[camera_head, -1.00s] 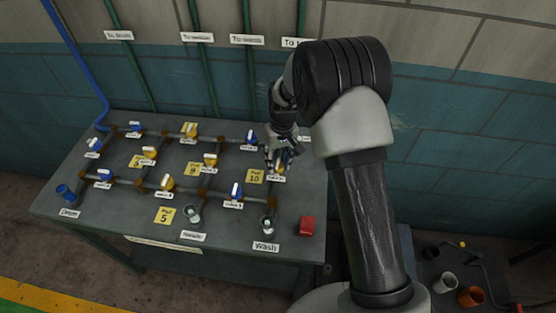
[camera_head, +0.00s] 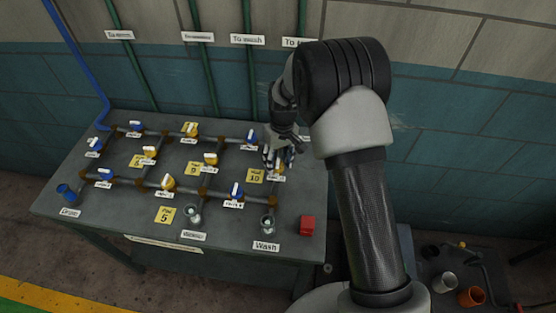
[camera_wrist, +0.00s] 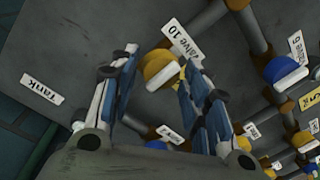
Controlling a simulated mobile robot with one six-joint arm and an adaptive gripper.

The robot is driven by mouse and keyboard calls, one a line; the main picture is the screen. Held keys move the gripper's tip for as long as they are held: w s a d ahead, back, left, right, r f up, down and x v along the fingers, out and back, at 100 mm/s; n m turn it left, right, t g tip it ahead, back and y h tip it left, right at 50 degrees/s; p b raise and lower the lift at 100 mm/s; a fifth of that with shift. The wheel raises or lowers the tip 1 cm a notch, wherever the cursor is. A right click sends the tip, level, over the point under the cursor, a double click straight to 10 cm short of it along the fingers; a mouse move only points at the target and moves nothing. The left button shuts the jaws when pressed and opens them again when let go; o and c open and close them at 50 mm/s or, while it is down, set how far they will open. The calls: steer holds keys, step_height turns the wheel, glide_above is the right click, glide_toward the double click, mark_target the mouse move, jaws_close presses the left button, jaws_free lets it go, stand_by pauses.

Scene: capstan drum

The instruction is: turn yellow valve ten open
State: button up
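The yellow valve ten (camera_wrist: 160,69) has a rounded yellow and white handle, with the label "Valve 10" (camera_wrist: 183,42) beside it in the wrist view. In the head view, the valve (camera_head: 279,169) is on the right side of the pipe grid, partly hidden by my gripper. My gripper (camera_wrist: 159,62) is open, one finger on each side of the valve's handle in the picture. I cannot tell whether either finger touches it. In the head view, my gripper (camera_head: 278,162) points down over the valve. The yellow card "10" (camera_head: 255,176) lies left of it.
Several blue and yellow valves sit on the grey table (camera_head: 135,210); a blue valve (camera_head: 236,191) is nearby. The "Tank" label (camera_wrist: 41,90) lies on bare surface.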

mark_target(281, 162)
steer(key=shift+o, duration=0.9)
step_height(281, 162, up, 12)
steer(key=shift+w+d, duration=0.2)
steer(key=shift+d, duration=0.25)
